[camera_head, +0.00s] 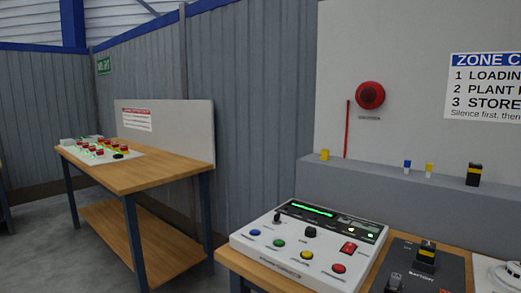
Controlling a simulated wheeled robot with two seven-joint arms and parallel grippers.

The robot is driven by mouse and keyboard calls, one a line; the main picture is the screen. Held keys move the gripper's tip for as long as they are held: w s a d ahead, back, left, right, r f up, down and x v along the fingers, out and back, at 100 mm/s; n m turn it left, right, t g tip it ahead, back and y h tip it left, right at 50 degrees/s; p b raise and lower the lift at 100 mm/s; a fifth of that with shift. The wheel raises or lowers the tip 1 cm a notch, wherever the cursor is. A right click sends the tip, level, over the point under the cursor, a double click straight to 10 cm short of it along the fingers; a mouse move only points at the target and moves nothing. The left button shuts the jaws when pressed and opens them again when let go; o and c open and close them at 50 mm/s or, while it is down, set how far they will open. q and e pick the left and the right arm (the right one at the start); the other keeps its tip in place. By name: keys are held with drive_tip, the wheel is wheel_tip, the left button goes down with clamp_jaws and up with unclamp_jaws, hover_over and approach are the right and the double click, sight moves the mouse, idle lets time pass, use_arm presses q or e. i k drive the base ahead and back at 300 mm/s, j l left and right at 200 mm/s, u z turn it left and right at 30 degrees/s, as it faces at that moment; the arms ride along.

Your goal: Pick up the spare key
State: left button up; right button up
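I cannot make out a spare key for certain. A grey ledge (385,192) at the right carries a small yellow item (325,154), a small blue-and-white item (407,167), a small yellow-and-white item (429,170) and a black block with a yellow band (473,175). A white control panel (262,249) on the near wooden bench has a small dark upright piece (277,217) at its left, perhaps a key or switch; it is too small to tell. Neither of my grippers shows.
A dark battery board (407,277) and a white round device (506,275) lie right of the panel. A red alarm bell (370,95) hangs above the ledge. A second wooden bench (165,170) with a button board (100,152) stands left; floor shows between the benches.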

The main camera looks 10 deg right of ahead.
sight(324, 152)
drive_tip(key=i+j+u, duration=0.25)
drive_tip(key=i+u, duration=0.15)
drive_tip(key=i+j+u, duration=0.15)
drive_tip(key=i+u, duration=0.6)
drive_tip(key=i+z, duration=0.35)
drive_tip(key=i+j+z, duration=0.1)
drive_tip(key=i+z, duration=0.25)
drive_tip(key=i+j+z, duration=0.35)
drive_tip(key=i, duration=0.15)
drive_tip(key=i+z, duration=0.2)
drive_tip(key=z, duration=0.3)
drive_tip(key=i+z, duration=0.15)
drive_tip(key=z, duration=0.3)
drive_tip(key=i+z, duration=0.2)
drive_tip(key=z, duration=0.3)
drive_tip(key=i+j+z, duration=0.15)
drive_tip(key=z, duration=0.35)
drive_tip(key=i+j+z, duration=0.1)
drive_tip(key=z, duration=0.4)
drive_tip(key=j, duration=0.1)
